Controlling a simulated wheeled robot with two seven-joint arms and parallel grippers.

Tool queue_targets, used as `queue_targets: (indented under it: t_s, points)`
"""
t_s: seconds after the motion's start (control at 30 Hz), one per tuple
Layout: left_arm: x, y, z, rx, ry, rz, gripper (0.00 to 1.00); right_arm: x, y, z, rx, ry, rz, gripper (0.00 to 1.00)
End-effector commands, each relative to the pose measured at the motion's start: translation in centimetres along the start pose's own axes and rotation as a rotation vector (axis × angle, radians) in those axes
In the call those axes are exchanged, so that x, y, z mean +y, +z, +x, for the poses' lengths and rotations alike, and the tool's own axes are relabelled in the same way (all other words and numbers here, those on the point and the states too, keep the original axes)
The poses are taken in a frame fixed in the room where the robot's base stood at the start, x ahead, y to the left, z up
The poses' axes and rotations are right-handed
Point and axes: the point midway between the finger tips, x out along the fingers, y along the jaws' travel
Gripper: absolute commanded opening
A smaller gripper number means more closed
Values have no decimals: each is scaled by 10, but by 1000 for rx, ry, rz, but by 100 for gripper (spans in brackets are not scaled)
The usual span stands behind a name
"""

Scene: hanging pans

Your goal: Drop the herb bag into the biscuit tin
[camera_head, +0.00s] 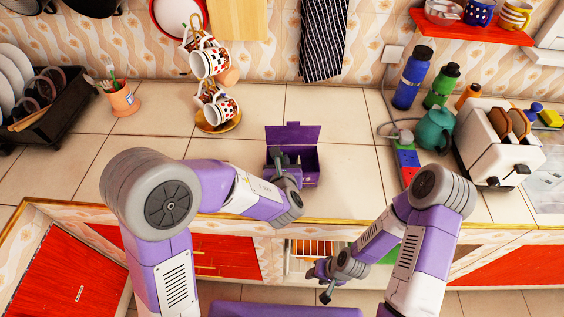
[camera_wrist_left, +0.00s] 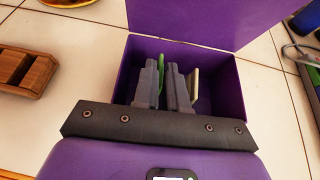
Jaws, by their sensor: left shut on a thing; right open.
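The biscuit tin is a purple box with its lid (camera_head: 293,134) raised at the back; it stands open on the counter and fills the middle of the left wrist view (camera_wrist_left: 228,85). My left gripper (camera_head: 285,160) points down at the tin's opening, its fingers (camera_wrist_left: 167,75) over or within its walls. It is shut on the herb bag, mostly hidden by the fingers; a green sliver (camera_wrist_left: 160,72) and a pale edge (camera_wrist_left: 194,84) show beside them. I cannot tell whether the bag touches the floor. My right gripper (camera_head: 318,282) is open and empty, below the counter's front edge.
A brown wooden object (camera_wrist_left: 25,72) lies left of the tin. A mug stand (camera_head: 218,110) is behind left. Bottles (camera_head: 411,78), a teal teapot (camera_head: 435,130) and a toaster (camera_head: 500,140) stand right. The counter (camera_head: 345,180) is clear just right of the tin.

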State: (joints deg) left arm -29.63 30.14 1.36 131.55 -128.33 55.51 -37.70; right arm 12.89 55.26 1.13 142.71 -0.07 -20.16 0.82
Motion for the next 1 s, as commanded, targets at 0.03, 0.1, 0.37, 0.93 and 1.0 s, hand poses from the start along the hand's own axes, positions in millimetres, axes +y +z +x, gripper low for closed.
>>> queue_targets:
  t_s: [0.03, 0.1, 0.37, 0.93, 1.0]
  points:
    - [0, 0, 0, 0, 0, 0, 0, 0, 0, 1, 0, 0, 0, 41]
    - [0, 0, 0, 0, 0, 0, 14, 0, 0, 0, 0, 0, 0, 41]
    - [0, 0, 0, 0, 0, 0, 37, 0, 0, 0, 0, 0, 0, 41]
    - [-1, 13, -42, -2, -5, 2, 37, -8, 1, -20, 0, 0, 0, 41]
    - [-1, 13, -60, -2, -6, 1, 37, -8, 1, -23, 0, 0, 0, 41]
